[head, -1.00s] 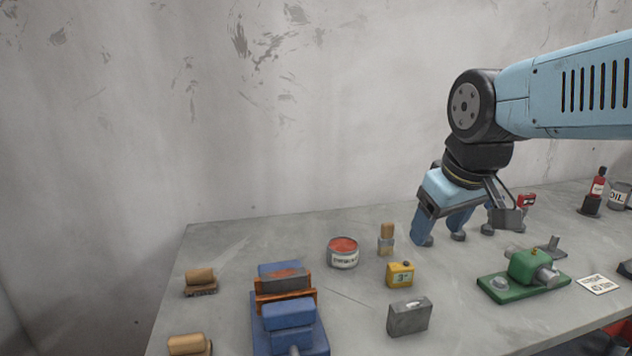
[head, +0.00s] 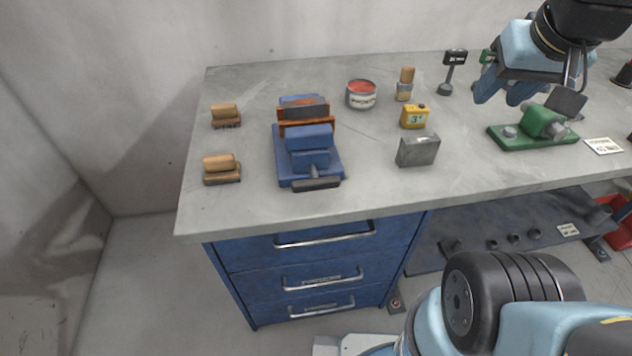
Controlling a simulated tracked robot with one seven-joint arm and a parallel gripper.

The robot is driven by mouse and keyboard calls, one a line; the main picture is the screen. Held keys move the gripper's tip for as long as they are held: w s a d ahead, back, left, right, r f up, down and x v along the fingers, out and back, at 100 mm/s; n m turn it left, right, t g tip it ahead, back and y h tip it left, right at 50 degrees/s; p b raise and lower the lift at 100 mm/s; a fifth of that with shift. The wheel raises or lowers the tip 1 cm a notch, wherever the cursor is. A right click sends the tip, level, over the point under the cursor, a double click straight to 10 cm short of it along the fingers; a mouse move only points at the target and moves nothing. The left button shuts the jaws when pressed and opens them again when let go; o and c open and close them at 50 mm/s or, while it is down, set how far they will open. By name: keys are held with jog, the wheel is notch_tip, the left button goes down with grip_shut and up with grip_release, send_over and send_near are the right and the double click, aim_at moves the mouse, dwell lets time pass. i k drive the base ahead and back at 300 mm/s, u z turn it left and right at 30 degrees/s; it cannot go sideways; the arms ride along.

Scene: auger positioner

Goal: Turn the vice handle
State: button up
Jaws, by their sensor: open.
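The blue vice (head: 307,148) stands on the left part of the grey workbench (head: 270,207). An orange-brown and grey piece (head: 305,112) sits at its jaws. The vice handle (head: 315,184) is a dark bar at the front end, lying roughly level, close to the bench's front edge. My gripper (head: 505,95) is open, pointing down at the upper right, above the bench and near the green device. It is well to the right of the vice and apart from the handle. Nothing shows between its fingers.
A red-topped can (head: 361,95), a yellow box (head: 414,116) and a grey metal block (head: 418,151) stand between vice and gripper. The green device (head: 540,125) is at right. Two brushes (head: 225,116) (head: 221,169) lie left of the vice. Blue drawers (head: 315,270) are below.

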aim_at(315, 183)
jog(key=u, duration=0.05)
jog(key=k, duration=0.35)
jog(key=u, duration=0.8)
jog(key=i, duration=0.55)
jog(key=u, duration=0.1)
